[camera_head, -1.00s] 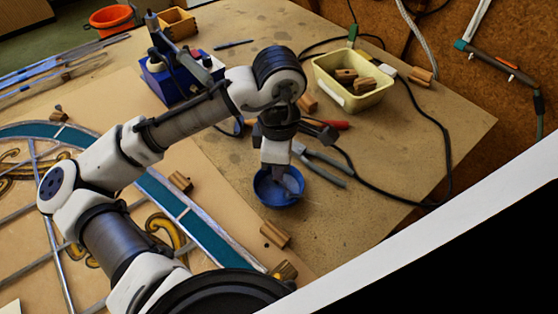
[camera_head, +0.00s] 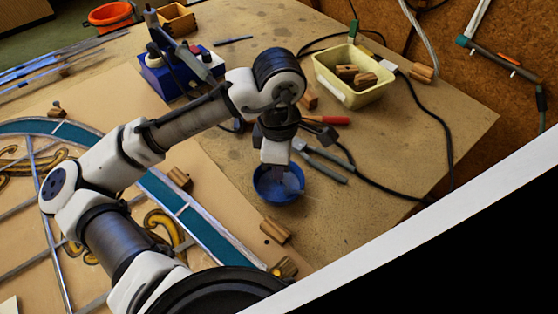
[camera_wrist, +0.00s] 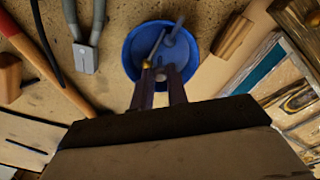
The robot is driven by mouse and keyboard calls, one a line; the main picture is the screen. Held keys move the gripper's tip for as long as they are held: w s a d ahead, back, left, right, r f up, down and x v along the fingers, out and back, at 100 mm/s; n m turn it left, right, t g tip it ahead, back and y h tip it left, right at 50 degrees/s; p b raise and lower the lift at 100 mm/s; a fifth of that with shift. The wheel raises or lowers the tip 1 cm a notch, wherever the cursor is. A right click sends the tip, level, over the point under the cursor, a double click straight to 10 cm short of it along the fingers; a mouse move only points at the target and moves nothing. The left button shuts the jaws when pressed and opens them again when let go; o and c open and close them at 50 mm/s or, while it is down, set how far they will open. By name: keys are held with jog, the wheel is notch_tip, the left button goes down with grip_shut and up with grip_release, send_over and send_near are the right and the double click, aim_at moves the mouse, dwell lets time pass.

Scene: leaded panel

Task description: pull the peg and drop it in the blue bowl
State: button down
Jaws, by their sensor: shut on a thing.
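The blue bowl (camera_head: 266,196) stands on the table, and it also shows in the wrist view (camera_wrist: 130,48). My gripper (camera_head: 277,166) points down right over the bowl. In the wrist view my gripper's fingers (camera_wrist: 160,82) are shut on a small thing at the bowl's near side. I take it to be the peg (camera_wrist: 147,65); a brass-coloured end shows, and the rest is largely hidden by the fingers. Grey pin-like pieces (camera_wrist: 172,36) show within the bowl's outline. I cannot tell whether the held peg touches them or the bowl.
Pliers (camera_head: 320,162) and a red-handled tool (camera_head: 332,120) lie behind the bowl. Wooden blocks (camera_head: 275,231) lie near it. The leaded panel (camera_head: 205,233) is at left. A cream tub (camera_head: 358,95) with blocks and a blue soldering station (camera_head: 165,75) stand farther back.

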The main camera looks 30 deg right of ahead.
jog(key=shift+f, duration=0.45)
jog(key=c, duration=1.3)
grip_release()
notch_tip(320, 180, up, 14)
jog(key=b, duration=0.1)
